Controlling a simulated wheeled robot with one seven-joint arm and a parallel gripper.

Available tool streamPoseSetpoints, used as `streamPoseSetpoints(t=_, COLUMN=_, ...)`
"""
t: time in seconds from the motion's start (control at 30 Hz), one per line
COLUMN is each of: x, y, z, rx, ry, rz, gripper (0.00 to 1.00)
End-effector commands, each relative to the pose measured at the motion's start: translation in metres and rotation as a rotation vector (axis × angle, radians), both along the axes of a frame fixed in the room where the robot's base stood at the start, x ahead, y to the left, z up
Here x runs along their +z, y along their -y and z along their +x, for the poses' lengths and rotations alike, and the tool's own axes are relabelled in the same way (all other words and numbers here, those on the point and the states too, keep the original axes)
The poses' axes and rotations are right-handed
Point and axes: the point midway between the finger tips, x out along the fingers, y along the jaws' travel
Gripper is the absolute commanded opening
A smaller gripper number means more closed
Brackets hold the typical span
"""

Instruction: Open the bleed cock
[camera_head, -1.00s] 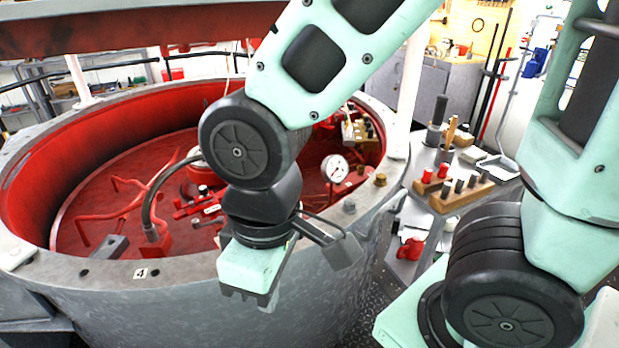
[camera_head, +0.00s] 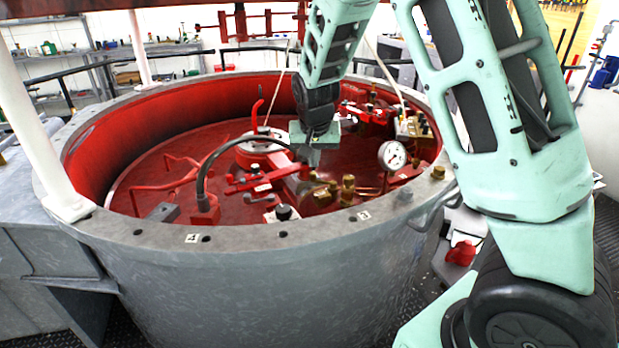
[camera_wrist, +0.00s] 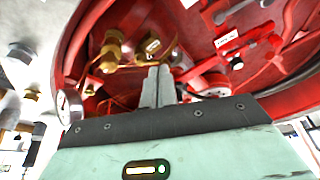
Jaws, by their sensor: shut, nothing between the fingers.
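Brass fittings (camera_head: 325,193) stand among red pipework inside the tub; which one is the bleed cock I cannot tell for sure. In the wrist view, a brass fitting with a small pale tag (camera_wrist: 152,45) lies just beyond my fingertips, and another brass fitting (camera_wrist: 112,48) is to its left. My gripper (camera_head: 313,158) is over the tub, pointing down near the brass fittings. In the wrist view my gripper (camera_wrist: 158,72) has its fingers together with nothing between them. Contact with the tagged fitting cannot be judged.
The grey tub rim (camera_head: 240,240) surrounds the red floor. A white dial gauge (camera_head: 392,155) stands right of the fittings. A black curved hose (camera_head: 215,155), red levers (camera_head: 250,182) and a brass block (camera_head: 412,128) are nearby. A white post (camera_head: 40,160) rises at the left.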

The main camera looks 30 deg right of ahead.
Motion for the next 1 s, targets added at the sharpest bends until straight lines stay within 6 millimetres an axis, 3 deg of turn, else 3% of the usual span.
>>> streamPoseSetpoints(t=0.37, x=-0.010, y=0.002, z=0.002, rx=0.001, ry=-0.002, rz=0.000, gripper=0.00)
streamPoseSetpoints(t=0.83, x=-0.094, y=0.019, z=0.028, rx=0.002, ry=-0.005, rz=0.001, gripper=0.00)
streamPoseSetpoints(t=1.0, x=-0.094, y=0.032, z=0.050, rx=0.002, ry=0.001, rz=0.002, gripper=0.00)
